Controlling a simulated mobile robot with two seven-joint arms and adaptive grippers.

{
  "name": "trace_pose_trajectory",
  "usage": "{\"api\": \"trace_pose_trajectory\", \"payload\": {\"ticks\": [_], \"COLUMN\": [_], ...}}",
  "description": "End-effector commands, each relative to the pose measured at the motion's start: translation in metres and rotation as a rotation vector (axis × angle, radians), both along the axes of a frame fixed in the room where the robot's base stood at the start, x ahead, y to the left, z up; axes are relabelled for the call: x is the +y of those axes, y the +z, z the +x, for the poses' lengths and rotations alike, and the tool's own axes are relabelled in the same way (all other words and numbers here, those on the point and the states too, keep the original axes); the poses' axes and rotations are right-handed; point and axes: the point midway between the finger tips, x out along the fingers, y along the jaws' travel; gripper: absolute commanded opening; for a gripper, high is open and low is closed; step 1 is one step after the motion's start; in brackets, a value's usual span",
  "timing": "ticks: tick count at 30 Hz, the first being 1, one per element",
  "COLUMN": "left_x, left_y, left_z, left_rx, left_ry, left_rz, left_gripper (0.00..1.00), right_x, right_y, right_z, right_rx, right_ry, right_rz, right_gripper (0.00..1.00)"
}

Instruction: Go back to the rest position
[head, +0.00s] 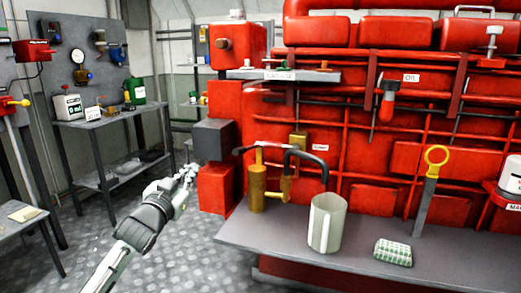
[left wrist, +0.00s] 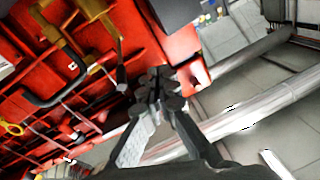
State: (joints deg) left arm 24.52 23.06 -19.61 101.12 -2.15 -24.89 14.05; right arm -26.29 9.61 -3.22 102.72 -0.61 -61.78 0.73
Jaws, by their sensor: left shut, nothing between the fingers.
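My left gripper (head: 187,174) is raised over the floor, left of the grey bench and the red engine (head: 350,110). It is shut and empty, and touches nothing. In the left wrist view its fingertips (left wrist: 158,92) are together, with the red engine behind them on the left. My right gripper is in neither view.
A grey bench (head: 285,240) holds a brass pump (head: 258,190), a pale jug (head: 327,222), a checked cloth (head: 393,252) and a yellow-ringed dipstick (head: 429,190). A grey shelf table (head: 115,118) with containers stands back left; a small table (head: 20,230) is nearer. Floor between is open.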

Motion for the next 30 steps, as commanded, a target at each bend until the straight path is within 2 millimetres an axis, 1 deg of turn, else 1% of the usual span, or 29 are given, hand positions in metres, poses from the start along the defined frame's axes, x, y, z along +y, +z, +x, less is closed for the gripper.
{"api": "trace_pose_trajectory", "payload": {"ticks": [1, 3, 7, 8, 9, 14, 17, 20, 21, 23, 24, 26, 27, 29, 30], "left_x": [0.019, 0.041, 0.083, 0.088, 0.088, 0.107, 0.120, 0.135, 0.143, 0.155, 0.163, 0.178, 0.187, 0.202, 0.210], "left_y": [-0.001, -0.002, 0.001, -0.005, -0.023, -0.074, -0.110, -0.152, -0.171, -0.202, -0.225, -0.260, -0.283, -0.315, -0.334], "left_z": [0.001, 0.001, 0.000, -0.002, -0.005, -0.018, -0.031, -0.049, -0.058, -0.076, -0.091, -0.117, -0.137, -0.167, -0.189], "left_rx": [0.001, 0.000, 0.000, 0.012, 0.045, 0.152, 0.229, 0.320, 0.363, 0.436, 0.491, 0.579, 0.640, 0.729, 0.788], "left_ry": [0.019, 0.042, 0.084, 0.091, 0.097, 0.141, 0.169, 0.200, 0.215, 0.238, 0.255, 0.281, 0.297, 0.322, 0.337], "left_rz": [0.042, 0.092, 0.185, 0.196, 0.190, 0.208, 0.222, 0.242, 0.252, 0.268, 0.281, 0.304, 0.320, 0.346, 0.363], "left_gripper": [0.00, 0.00, 0.00, 0.00, 0.00, 0.00, 0.00, 0.00, 0.00, 0.00, 0.00, 0.00, 0.00, 0.00, 0.00], "right_x": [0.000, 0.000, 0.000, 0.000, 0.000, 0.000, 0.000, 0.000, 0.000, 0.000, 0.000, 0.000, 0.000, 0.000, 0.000], "right_y": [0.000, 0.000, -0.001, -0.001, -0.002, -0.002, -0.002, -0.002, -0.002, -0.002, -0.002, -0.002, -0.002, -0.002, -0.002], "right_z": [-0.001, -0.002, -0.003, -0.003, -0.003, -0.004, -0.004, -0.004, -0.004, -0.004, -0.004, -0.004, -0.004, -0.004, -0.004], "right_rx": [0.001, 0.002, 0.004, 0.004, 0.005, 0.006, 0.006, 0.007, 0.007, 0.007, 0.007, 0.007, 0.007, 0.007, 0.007], "right_ry": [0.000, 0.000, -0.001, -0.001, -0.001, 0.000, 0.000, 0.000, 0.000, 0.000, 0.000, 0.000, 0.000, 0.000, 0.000], "right_rz": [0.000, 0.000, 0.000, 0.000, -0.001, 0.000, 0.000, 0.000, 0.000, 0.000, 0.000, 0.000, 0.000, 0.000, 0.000], "right_gripper": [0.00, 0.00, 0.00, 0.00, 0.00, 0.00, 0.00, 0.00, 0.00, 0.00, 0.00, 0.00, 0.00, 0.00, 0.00]}}
